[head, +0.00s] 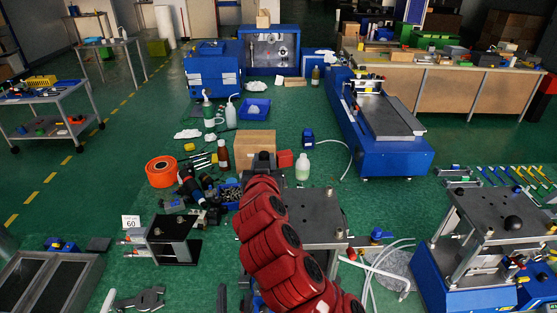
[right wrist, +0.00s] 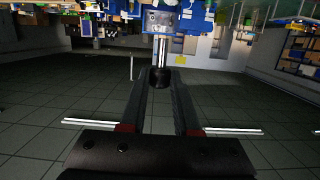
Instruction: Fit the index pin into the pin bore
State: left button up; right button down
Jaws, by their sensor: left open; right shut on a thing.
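In the right wrist view, my right gripper (right wrist: 161,82) is shut on the index pin (right wrist: 161,52), a silver shaft with a black knob at the fingertips. The shaft points away from the gripper, and its far end overlaps a grey panel with dark marks on a blue machine (right wrist: 163,21); I cannot tell the gap. In the head view, my right gripper (head: 263,161) is at the far end of the red arm, in front of a brown box, with the pin hidden. My left gripper (head: 234,298) is open and empty at the bottom edge. I cannot make out the pin bore.
A grey press plate (head: 312,222) stands beside the red arm. A blue press with a black ball knob (head: 513,223) stands at the right. The blue cabinet with a grey front (head: 272,52) stands behind.

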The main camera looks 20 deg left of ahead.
dwell(0.3)
notch_tip(320, 180, down, 6)
jog(key=b, duration=0.6)
jog(key=shift+s+b, duration=0.1)
jog(key=shift+b, duration=0.2)
dwell(0.4)
jog(key=shift+b, duration=0.3)
dwell(0.6)
jog(key=shift+b, duration=0.4)
dwell(0.5)
